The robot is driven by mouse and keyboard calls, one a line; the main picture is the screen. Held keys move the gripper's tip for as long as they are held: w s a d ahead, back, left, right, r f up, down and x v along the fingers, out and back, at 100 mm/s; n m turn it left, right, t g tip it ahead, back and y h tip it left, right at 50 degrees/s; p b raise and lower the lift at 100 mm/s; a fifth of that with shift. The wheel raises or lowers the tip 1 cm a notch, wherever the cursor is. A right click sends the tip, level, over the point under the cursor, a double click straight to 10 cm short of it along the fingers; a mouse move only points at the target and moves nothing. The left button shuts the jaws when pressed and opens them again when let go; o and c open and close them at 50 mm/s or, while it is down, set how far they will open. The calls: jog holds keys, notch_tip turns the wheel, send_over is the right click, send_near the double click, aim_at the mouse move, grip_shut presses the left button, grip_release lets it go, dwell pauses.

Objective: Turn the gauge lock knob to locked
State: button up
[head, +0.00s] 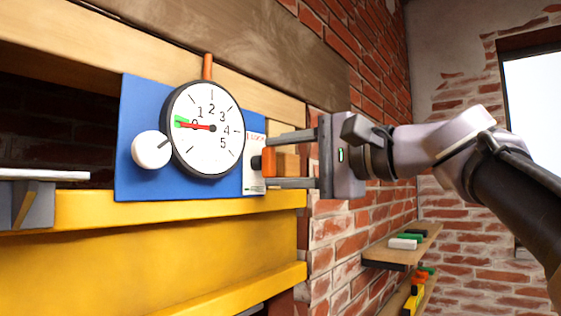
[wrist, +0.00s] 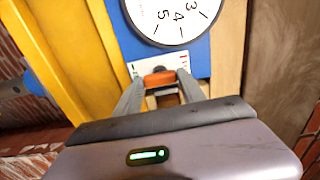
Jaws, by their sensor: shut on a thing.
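The dial gauge (head: 207,130) has a white face, a red needle near 0 and a short green mark beside it. It is on a blue panel (head: 133,110). To its right is a small white plate (head: 252,178) with red and green marks; it also shows in the wrist view (wrist: 183,62). The orange lock knob (wrist: 159,78) sits in front of this plate and shows in the head view (head: 269,161). My gripper (head: 271,163) is shut on the orange knob, one finger on each side. The knob's pointing direction against the marks is too small to read.
A white round knob (head: 152,150) is at the gauge's lower left. A yellow beam (head: 150,245) runs below the panel. Shelves (head: 400,252) with small coloured blocks stand on the brick wall at lower right.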

jog(key=shift+r, duration=0.15)
jog(key=o, duration=1.2)
jog(key=shift+o, duration=0.8)
jog(key=shift+w+a, duration=0.15)
jog(key=b+v, duration=0.2)
jog(key=v, duration=1.5)
jog(key=shift+d+b, duration=0.25)
jog(key=shift+b, duration=0.05)
